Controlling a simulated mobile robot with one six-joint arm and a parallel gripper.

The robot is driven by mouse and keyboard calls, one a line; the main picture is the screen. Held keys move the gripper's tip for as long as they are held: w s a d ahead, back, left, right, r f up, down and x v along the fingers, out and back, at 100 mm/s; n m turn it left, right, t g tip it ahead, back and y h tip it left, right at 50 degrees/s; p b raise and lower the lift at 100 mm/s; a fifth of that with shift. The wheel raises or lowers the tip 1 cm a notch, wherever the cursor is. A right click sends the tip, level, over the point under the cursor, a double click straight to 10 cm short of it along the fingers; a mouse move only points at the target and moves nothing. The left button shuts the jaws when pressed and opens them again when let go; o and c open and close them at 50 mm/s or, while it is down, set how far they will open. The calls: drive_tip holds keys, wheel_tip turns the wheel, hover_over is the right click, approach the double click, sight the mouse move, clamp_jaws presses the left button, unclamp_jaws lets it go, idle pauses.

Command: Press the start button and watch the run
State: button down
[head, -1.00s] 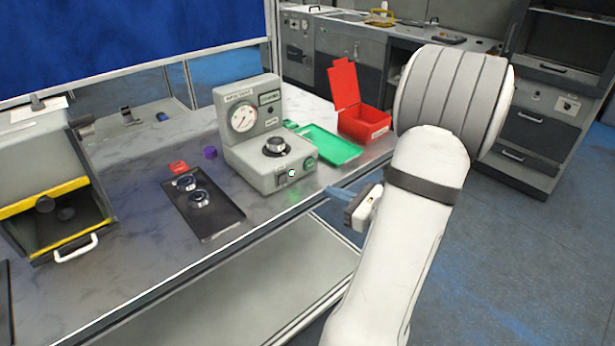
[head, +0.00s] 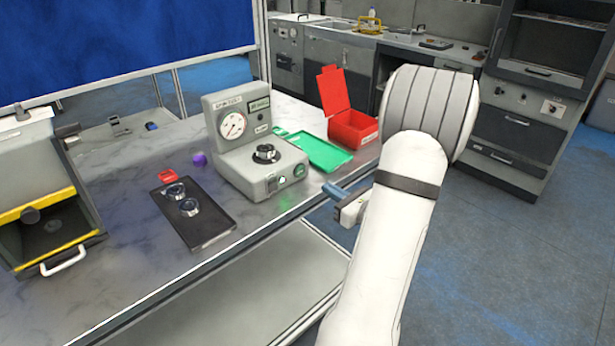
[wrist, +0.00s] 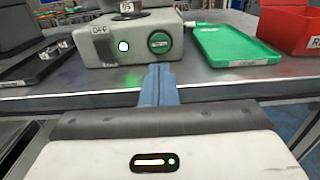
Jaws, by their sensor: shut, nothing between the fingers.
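A grey test device (head: 255,165) with a round dial gauge and a black-and-silver knob stands on the bench near its front edge. Its front face carries a green round button (head: 299,170), which also shows in the wrist view (wrist: 159,43). Left of the button are a small lit white-green light (wrist: 123,46) and a dark switch with a label that seems to read OFF (wrist: 103,42). My gripper (head: 328,189) is shut and empty, in front of the device's right side. In the wrist view its blue fingertips (wrist: 159,72) point toward the green button, just below it, apparently apart from it.
A green tray (head: 327,157) and an open red box (head: 352,127) stand right of the device. A grey box with yellow edging (head: 45,205) stands far left.

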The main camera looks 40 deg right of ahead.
sight(301, 171)
drive_tip(key=w, duration=0.5)
drive_tip(key=w+p, duration=0.1)
drive_tip(key=w, duration=0.2)
drive_tip(key=shift+w+a, duration=0.2)
drive_tip(key=shift+a, duration=0.15)
